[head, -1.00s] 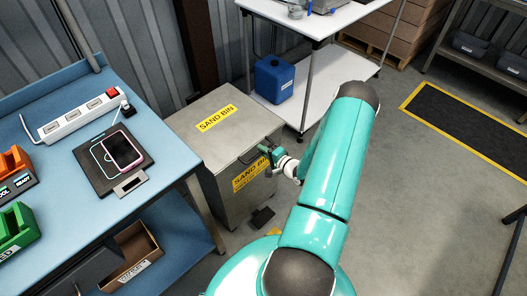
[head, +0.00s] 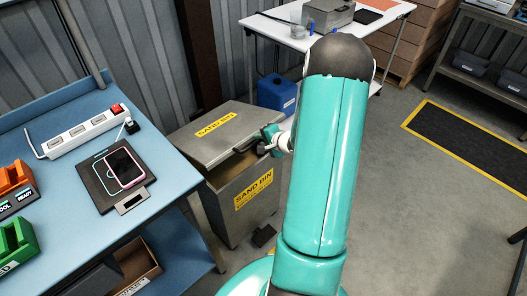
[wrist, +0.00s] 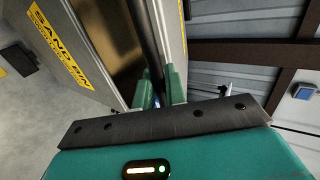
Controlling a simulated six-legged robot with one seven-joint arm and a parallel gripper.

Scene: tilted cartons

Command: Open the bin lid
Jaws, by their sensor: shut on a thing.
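The grey metal sand bin (head: 222,205) stands beside the blue bench, with a yellow label on its front. Its lid (head: 190,145) is partly raised at the front edge, with a dark gap between lid and body. My gripper (head: 268,142) is at the lid's front edge, shut on the dark lid handle (head: 246,147). In the wrist view, the two green fingers of my gripper (wrist: 160,90) stand either side of the dark handle bar (wrist: 150,40). The bin's labelled front (wrist: 45,40) is at left there, and the brownish interior shows through the gap.
The blue bench (head: 165,190) is close on the left, with a phone and a power strip on it. A white table (head: 262,25) stands behind the bin, with a blue canister (head: 277,92) near it. A dark pedal (head: 263,236) lies at the bin's foot. Open floor is right.

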